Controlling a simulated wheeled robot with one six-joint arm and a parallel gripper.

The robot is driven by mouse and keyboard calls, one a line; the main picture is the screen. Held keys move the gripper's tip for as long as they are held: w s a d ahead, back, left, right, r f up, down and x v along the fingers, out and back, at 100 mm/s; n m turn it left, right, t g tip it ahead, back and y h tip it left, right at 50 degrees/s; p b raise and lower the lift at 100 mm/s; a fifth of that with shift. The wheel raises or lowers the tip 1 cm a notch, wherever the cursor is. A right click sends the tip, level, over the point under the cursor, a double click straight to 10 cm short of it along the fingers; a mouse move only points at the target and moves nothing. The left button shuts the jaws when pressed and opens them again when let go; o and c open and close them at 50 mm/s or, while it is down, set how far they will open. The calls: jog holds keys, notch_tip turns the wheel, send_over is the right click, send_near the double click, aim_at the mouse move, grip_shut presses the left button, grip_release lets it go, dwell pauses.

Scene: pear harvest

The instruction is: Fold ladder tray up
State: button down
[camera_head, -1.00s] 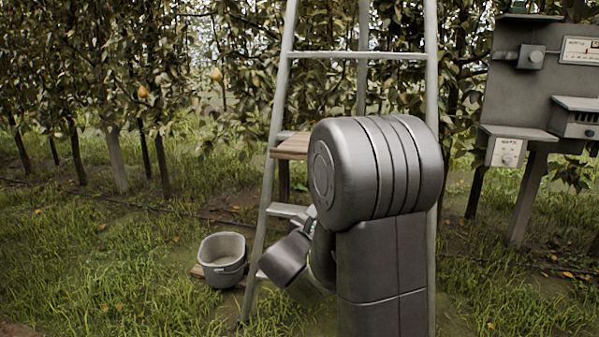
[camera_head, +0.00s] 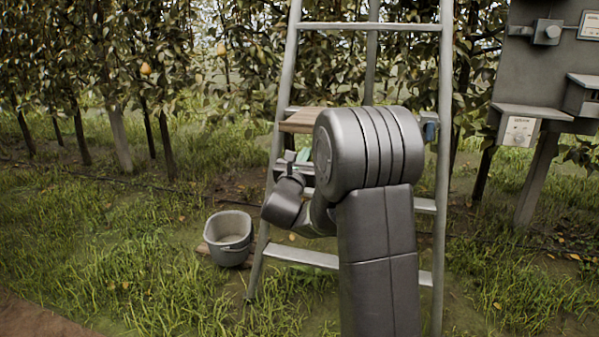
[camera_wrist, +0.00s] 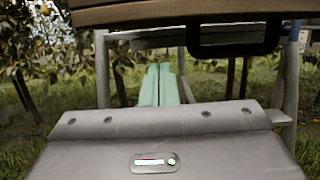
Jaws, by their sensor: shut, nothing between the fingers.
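The ladder tray (camera_head: 301,121) is a brown wooden board that sticks out level from the ladder (camera_head: 278,160), partly hidden by my arm. In the wrist view the tray's edge (camera_wrist: 150,12) crosses the top, with a dark U-shaped bracket (camera_wrist: 238,50) hanging under it at the right. My gripper (camera_head: 290,156) is just below the tray in the head view. Its pale green fingers (camera_wrist: 162,70) show in the wrist view, side by side, shut and empty, pointing under the tray. I see no contact between fingers and tray.
A grey bucket (camera_head: 229,236) stands on a board left of the ladder's foot. A grey panel (camera_head: 545,70) on posts with boxes and a shelf stands at the right. Pear trees (camera_head: 100,70) line the back. Grass at the left front is open.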

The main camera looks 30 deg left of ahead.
jog(key=r, duration=0.3)
jog(key=shift+s+r, duration=0.2)
jog(key=shift+r, duration=0.1)
jog(key=shift+r, duration=0.1)
